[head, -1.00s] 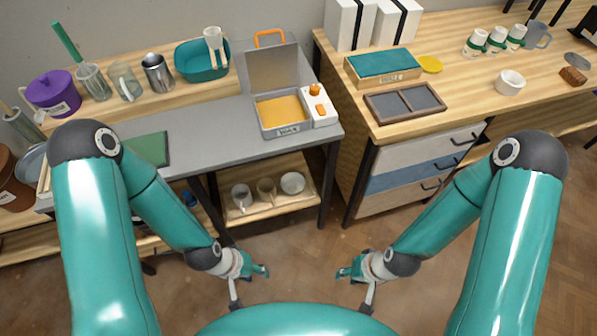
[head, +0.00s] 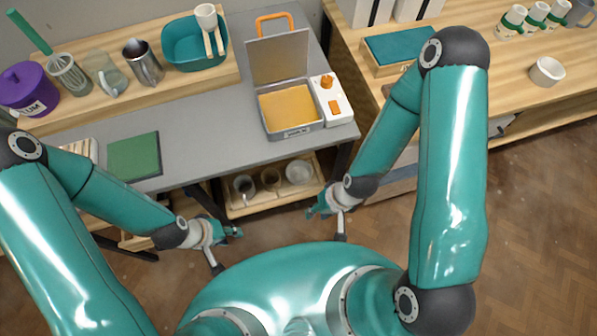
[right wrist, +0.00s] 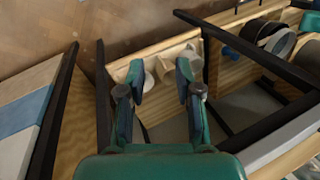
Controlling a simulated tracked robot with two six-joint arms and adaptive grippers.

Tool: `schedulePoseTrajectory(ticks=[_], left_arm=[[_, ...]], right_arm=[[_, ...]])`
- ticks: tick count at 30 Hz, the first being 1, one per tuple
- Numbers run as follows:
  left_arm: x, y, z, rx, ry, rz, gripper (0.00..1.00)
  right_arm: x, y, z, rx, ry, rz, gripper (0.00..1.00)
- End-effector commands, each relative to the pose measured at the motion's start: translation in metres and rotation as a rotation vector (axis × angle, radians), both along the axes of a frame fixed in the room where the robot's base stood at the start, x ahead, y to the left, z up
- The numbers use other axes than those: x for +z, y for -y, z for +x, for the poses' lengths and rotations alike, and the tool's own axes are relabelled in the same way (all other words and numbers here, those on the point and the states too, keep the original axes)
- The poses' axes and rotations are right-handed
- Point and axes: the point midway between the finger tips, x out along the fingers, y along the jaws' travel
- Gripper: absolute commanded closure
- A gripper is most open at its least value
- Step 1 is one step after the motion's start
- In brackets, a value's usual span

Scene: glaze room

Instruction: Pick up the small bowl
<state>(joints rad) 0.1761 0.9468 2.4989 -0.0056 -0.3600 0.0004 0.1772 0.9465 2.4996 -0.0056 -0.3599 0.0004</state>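A small white bowl (head: 299,172) sits in a wooden tray (head: 246,209) on the low shelf under the grey bench, at the right end beside two mugs (head: 245,186). A second small white bowl (head: 547,71) stands on the right wooden worktop. My right gripper (head: 325,225) is open and empty, in front of and below the tray. In the right wrist view the open fingers (right wrist: 161,82) point toward the tray, and a white rounded piece (right wrist: 150,82), seemingly the shelf bowl, is partly hidden by one finger. My left gripper (head: 227,249) looks open and empty, left of the right one.
Black bench legs (head: 340,160) frame the low shelf. A drawer cabinet (head: 385,188) stands close on the right, partly behind my right arm. The bench holds an open metal box (head: 290,130) and a green mat (head: 134,157). Open floor lies at the right.

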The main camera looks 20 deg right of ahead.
Motion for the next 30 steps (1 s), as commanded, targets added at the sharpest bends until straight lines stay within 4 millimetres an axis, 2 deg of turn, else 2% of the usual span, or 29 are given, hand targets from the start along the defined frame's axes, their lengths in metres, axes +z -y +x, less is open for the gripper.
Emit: schedulePoseTrajectory(ticks=[6, 10, 11, 14, 21, 26, 30], left_arm=[[-0.004, 0.000, 0.000, 0.000, 0.000, 0.000, 0.60], [-0.025, 0.000, 0.000, 0.000, 0.000, 0.000, 0.60], [-0.032, 0.000, 0.000, 0.001, 0.000, 0.000, 0.60], [-0.063, 0.000, 0.000, 0.000, 0.000, 0.000, 0.60], [-0.159, 0.000, 0.000, 0.001, 0.000, 0.000, 0.60], [-0.222, 0.000, 0.000, 0.001, 0.000, 0.000, 0.60], [-0.275, 0.000, 0.000, 0.001, 0.000, 0.000, 0.60]], right_arm=[[-0.004, -0.001, 0.002, 0.009, 0.005, 0.001, 0.66], [-0.022, -0.006, 0.008, 0.067, 0.024, 0.012, 0.66], [-0.028, -0.015, 0.011, 0.089, 0.031, 0.017, 0.66], [-0.055, -0.029, 0.021, 0.197, 0.063, 0.031, 0.66], [-0.135, -0.042, 0.056, 0.585, 0.166, 0.013, 0.66], [-0.186, -0.039, 0.085, 0.853, 0.229, -0.066, 0.66], [-0.226, -0.031, 0.115, 1.079, 0.280, -0.173, 0.66]])
